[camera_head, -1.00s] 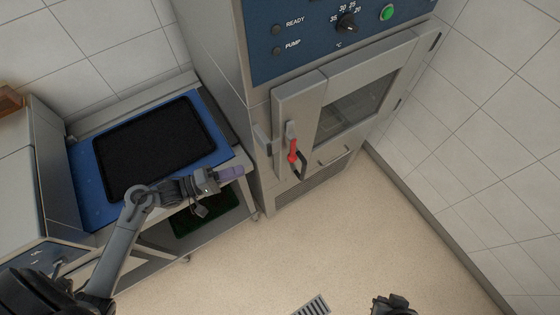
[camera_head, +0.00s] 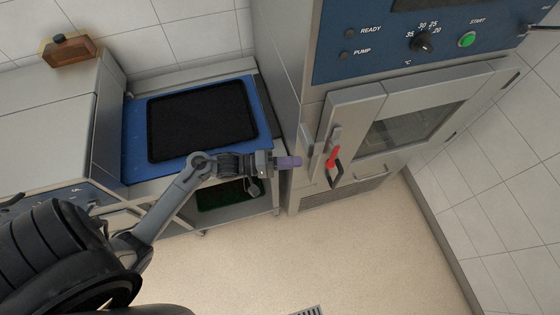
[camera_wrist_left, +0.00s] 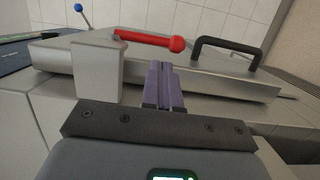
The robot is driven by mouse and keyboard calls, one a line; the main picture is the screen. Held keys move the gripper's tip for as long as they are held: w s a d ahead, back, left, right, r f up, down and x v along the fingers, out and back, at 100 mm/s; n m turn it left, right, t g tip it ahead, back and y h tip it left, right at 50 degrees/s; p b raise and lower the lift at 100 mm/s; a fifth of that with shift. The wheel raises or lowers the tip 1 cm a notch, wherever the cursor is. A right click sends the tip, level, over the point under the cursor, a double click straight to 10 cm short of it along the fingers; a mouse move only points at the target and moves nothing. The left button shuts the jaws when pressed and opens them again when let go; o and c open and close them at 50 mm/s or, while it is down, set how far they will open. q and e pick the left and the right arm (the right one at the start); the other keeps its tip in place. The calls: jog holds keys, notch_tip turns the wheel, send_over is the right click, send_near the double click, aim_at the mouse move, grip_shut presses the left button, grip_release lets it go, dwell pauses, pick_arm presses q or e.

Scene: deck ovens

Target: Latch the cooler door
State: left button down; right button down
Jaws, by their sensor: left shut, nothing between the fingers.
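The steel cooler door (camera_head: 352,108) with a small window stands at the right of the head view. Its red latch lever (camera_head: 332,157) sits at the door's left edge, above a black handle (camera_head: 334,177). In the left wrist view the red lever (camera_wrist_left: 146,39) ends in a round knob, and the black handle (camera_wrist_left: 229,50) is to its right. My left gripper (camera_head: 296,162) is shut and empty, with purple fingers just left of the lever, apart from it in the head view. The fingers (camera_wrist_left: 164,84) point at the door in the wrist view. My right gripper is not in view.
A blue-topped bench (camera_head: 135,141) with a black tray (camera_head: 202,121) stands left of the cooler. A control panel (camera_head: 383,42) with a green button is above the door.

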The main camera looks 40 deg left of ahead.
aim_at(329, 160)
pick_arm(q)
jog(key=x, duration=0.8)
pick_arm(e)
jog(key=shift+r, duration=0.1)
